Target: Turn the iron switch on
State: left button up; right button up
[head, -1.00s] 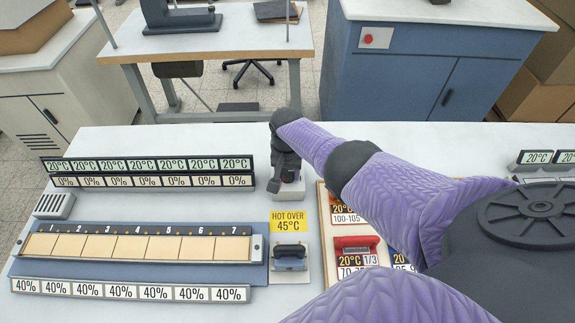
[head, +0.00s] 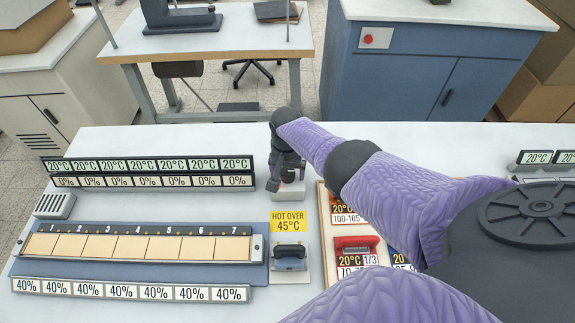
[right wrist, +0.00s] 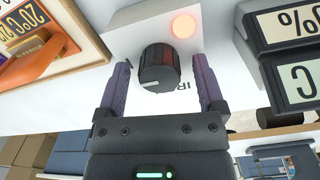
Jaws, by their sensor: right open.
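The iron switch is a white box (head: 290,194) on the table with a black ribbed knob (right wrist: 158,68). A round lamp (right wrist: 184,26) on the box glows orange-pink in the right wrist view. My right gripper (head: 284,184) is over the box. In the right wrist view the same gripper (right wrist: 158,88) is open, with one purple finger on each side of the knob and visible gaps between. The knob's white pointer mark faces the gripper side. The box's printed lettering is partly hidden. My left gripper is not in view.
A small iron with a dark handle (head: 290,252) rests on a plate below a yellow "HOT OVER 45°C" sign (head: 289,222). Display rows (head: 150,172) stand left of the gripper. An orange-rimmed board (head: 326,250) lies to the right, partly behind my arm.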

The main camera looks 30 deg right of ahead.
aim_at(287, 171)
notch_tip(287, 171, up, 10)
jog(key=p, duration=0.6)
jog(key=shift+f, duration=0.1)
